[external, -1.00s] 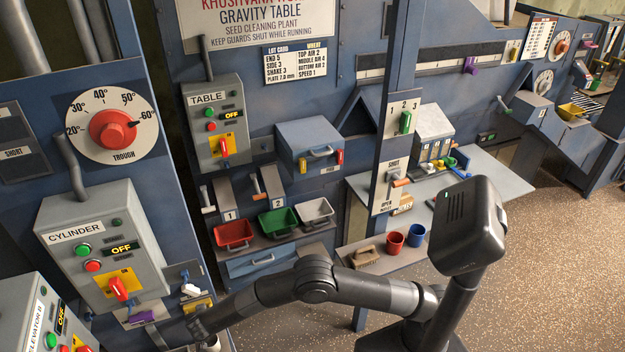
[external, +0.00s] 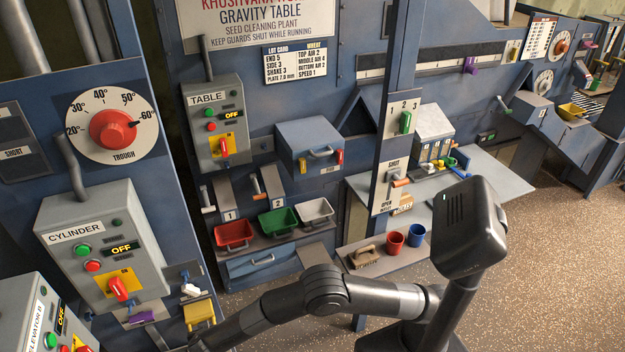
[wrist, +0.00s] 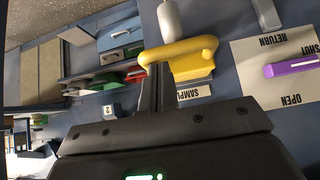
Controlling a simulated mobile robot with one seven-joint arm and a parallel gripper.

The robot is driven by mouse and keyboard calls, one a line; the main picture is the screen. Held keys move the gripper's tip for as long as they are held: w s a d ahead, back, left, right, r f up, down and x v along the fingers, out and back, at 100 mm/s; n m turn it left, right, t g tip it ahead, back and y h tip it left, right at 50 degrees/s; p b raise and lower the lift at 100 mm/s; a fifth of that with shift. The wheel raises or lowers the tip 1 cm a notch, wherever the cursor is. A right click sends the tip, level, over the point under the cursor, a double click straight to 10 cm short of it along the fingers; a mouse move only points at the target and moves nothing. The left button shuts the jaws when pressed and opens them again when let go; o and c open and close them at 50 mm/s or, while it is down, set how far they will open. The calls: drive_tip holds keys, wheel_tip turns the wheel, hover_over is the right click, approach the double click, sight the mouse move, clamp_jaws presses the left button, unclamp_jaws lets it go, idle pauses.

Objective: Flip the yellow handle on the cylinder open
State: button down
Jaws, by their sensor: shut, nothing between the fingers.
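The yellow handle (wrist: 185,50) shows in the wrist view as a thick bar standing out from a yellow plate above a "SAMPLE" label. It also shows in the external view (external: 200,312) at the lower right of the cylinder panel, tilted outward. My gripper (wrist: 152,72) is shut and empty. Its dark fingertips are at the left end of the handle, partly covered by the bar; I cannot tell whether they touch it. In the external view the gripper itself cannot be made out near the bottom edge.
A white knob (wrist: 168,20) is close beside the handle. A purple lever (wrist: 292,65) sits on an "OPEN/SHUT RETURN" plate to the right. The grey cylinder box (external: 75,262) with its red switch (external: 118,288) stands left of the handle. Red, green and white bins (external: 278,222) are farther back.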

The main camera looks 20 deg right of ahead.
drive_tip(key=v, duration=0.7)
drive_tip(key=shift+r, duration=0.3)
